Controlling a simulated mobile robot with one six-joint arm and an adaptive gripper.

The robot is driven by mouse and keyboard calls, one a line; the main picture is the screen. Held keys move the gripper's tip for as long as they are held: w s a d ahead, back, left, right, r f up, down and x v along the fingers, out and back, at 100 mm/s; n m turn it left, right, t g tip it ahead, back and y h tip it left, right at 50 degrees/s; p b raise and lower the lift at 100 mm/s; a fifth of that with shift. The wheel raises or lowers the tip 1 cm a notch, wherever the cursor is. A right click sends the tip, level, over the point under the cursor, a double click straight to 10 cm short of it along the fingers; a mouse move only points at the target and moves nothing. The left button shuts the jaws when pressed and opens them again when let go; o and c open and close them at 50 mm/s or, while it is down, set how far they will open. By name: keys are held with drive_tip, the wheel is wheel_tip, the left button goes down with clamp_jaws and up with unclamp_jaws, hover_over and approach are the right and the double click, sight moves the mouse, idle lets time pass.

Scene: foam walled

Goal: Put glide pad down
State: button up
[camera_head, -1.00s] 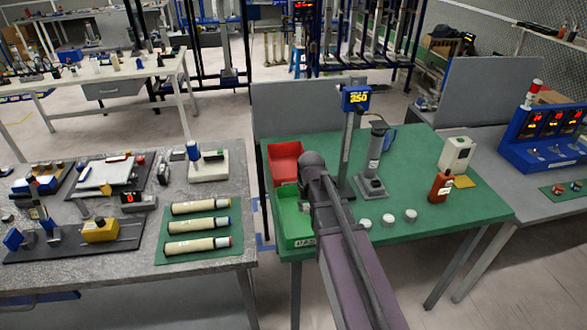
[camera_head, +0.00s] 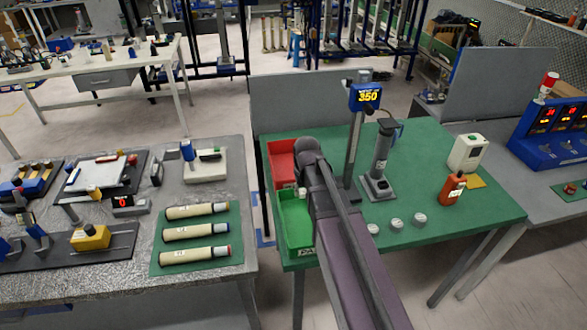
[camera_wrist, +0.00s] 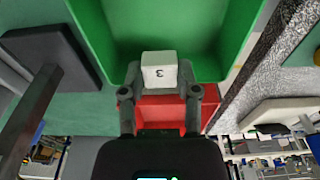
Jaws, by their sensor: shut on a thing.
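The glide pad (camera_wrist: 160,76) is a small white block with a dark "3" on its face. In the wrist view my gripper (camera_wrist: 161,88) is shut on it, one finger on each side. The pad shows over the green bin (camera_wrist: 200,70); its height above the bin floor is hard to tell. In the head view the green bin (camera_head: 305,238) stands at the left edge of the green table, and a small white spot at its far end seems to be the pad (camera_head: 302,191). My arm hides most of my gripper there.
A red bin (camera_head: 281,164) adjoins the green one. A post with a blue "350" display (camera_head: 367,97) and a grey cylinder stand (camera_head: 382,160) rise right of my arm.

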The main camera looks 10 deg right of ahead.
drive_tip(key=shift+w, duration=0.25)
drive_tip(key=shift+d, duration=0.1)
drive_tip(key=shift+w+r, duration=0.1)
drive_tip(key=shift+w, duration=0.05)
drive_tip(key=w+a+r+p, duration=0.1)
drive_tip(key=w+r+p, duration=0.2)
drive_tip(key=w, duration=0.9)
drive_tip(key=shift+w+a+r+p, duration=0.15)
drive_tip(key=shift+w+r+p, duration=0.05)
drive_tip(key=shift+r+p, duration=0.15)
drive_tip(key=shift+f, duration=0.1)
wheel_tip(320, 180, down, 6)
drive_tip(key=b, duration=0.6)
drive_tip(key=shift+f, duration=0.1)
drive_tip(key=shift+f+b, duration=1.9)
drive_tip(key=shift+b, duration=0.15)
